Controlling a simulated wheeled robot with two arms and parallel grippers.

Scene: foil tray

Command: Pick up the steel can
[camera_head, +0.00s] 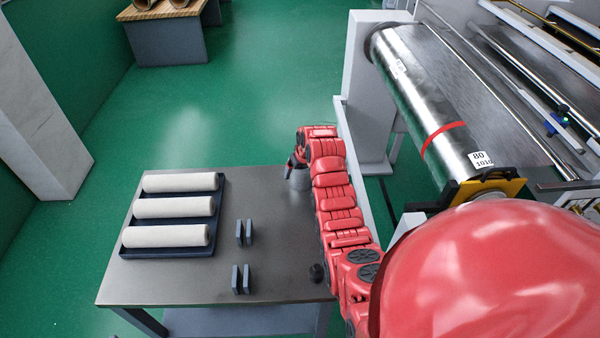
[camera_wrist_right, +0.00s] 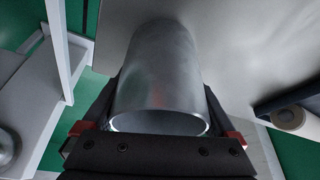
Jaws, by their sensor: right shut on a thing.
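The steel can (camera_wrist_right: 160,75) is a plain grey metal cylinder with an open rim, filling the middle of the right wrist view. My right gripper (camera_wrist_right: 160,112) is shut on it, with one dark finger on each side. In the head view the can (camera_head: 299,180) shows in part below my red right arm's end, near the far right corner of the table. The right gripper (camera_head: 297,163) is partly hidden by the arm there. I cannot tell whether the can touches the tabletop. My left gripper is not in view.
The grey table (camera_head: 265,290) carries a dark tray (camera_head: 216,225) with white rolls at left and dark upright plates (camera_head: 241,279) in the middle. A machine with a foil roll (camera_head: 425,85) stands at right.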

